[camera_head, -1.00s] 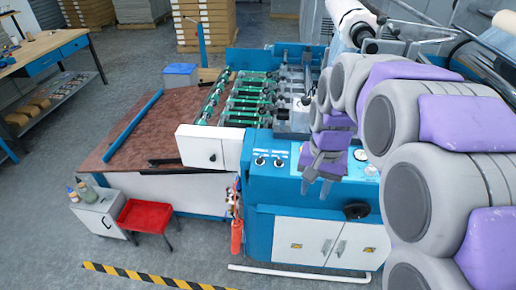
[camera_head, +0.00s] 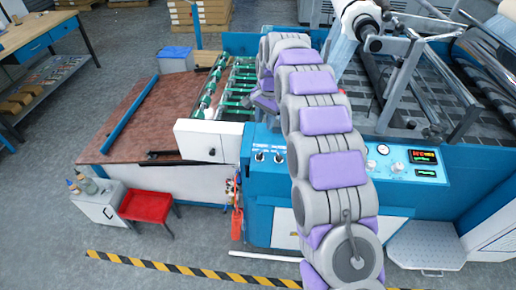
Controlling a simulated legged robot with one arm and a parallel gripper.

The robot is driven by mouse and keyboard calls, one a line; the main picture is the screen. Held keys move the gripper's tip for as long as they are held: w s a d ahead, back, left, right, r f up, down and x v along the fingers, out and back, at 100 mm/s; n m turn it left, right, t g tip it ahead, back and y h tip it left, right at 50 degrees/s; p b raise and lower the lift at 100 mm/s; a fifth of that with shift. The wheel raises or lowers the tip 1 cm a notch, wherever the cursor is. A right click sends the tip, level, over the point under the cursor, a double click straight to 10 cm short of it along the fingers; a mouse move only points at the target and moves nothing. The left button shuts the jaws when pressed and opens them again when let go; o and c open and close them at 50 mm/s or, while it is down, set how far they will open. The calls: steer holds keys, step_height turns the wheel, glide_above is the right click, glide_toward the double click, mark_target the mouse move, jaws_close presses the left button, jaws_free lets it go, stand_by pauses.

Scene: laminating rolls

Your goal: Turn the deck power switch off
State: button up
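Two small dark switches sit side by side on the sloped blue control panel, the left switch (camera_head: 259,156) and the right switch (camera_head: 278,158). The labels above them are too small to read, so I cannot tell which one is the deck power switch, nor its position. My gripper (camera_head: 262,104) hangs above and behind these switches, over the right end of the green rollers, apart from the panel. Its fingers are small and partly hidden by my arm, so I cannot tell whether they are open. My arm covers the middle of the panel.
Right of my arm, the panel has white knobs (camera_head: 383,149) and a lit display (camera_head: 423,157). A white box-shaped cover (camera_head: 208,140) stands left of the switches. Green rollers (camera_head: 235,92) lie behind.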

mark_target(260, 154)
steer(key=f+b, duration=0.1)
steer(key=f, duration=0.4)
steer(key=a+f, duration=0.1)
steer(key=f, duration=0.5)
steer(key=w+f+b, duration=0.1)
steer(key=f, duration=0.5)
steer(key=shift+a+f+b, duration=0.25)
steer(key=shift+b, duration=0.1)
steer(key=shift+c, duration=0.3)
jaws_close()
